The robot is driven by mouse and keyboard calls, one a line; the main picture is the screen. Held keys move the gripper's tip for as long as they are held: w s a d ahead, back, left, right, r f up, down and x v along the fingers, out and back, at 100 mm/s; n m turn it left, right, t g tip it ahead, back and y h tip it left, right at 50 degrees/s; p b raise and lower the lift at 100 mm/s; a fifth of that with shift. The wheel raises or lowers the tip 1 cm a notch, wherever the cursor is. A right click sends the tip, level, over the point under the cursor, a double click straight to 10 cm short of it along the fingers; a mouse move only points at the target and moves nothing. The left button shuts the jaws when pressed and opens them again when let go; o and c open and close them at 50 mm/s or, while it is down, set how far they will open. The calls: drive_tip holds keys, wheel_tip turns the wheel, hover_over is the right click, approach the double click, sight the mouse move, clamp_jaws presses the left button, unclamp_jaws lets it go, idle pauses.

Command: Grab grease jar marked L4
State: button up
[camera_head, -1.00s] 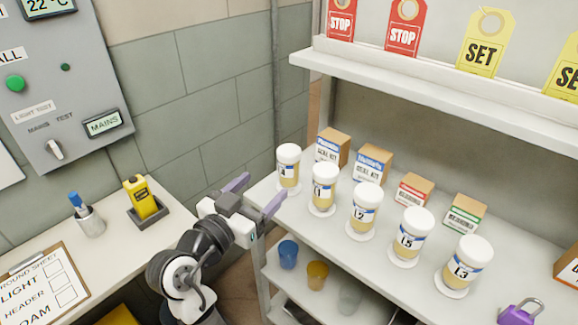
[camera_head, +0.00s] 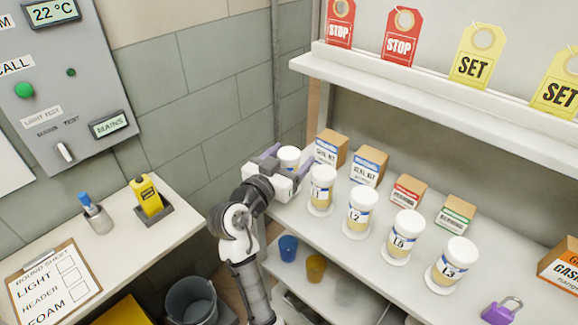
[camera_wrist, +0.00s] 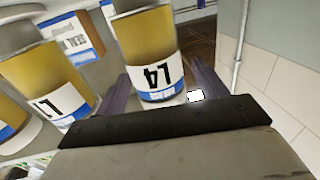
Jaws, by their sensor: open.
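The jar marked L4 (camera_wrist: 150,55) stands between the spread fingers of my gripper (camera_wrist: 160,92) in the wrist view, its label upside down there. It has amber contents and a white and blue label. In the head view, only the white lid of the L4 jar (camera_head: 289,157) shows well, at the left end of the shelf row; my gripper (camera_head: 282,166) hides the rest. My gripper is open around the jar. I cannot tell whether either finger touches it.
Jar L1 (camera_head: 322,190) stands close on the right, followed by L2 (camera_head: 360,212), L5 (camera_head: 403,237) and L3 (camera_head: 453,264). Seal kit boxes (camera_head: 369,167) stand behind. An upper shelf (camera_head: 420,95) overhangs. The wall is close on the left.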

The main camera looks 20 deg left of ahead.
drive_tip(key=c, duration=1.3)
wheel_tip(320, 180, up, 20)
drive_tip(key=shift+f+b, duration=0.25)
drive_tip(key=shift+b, duration=0.8)
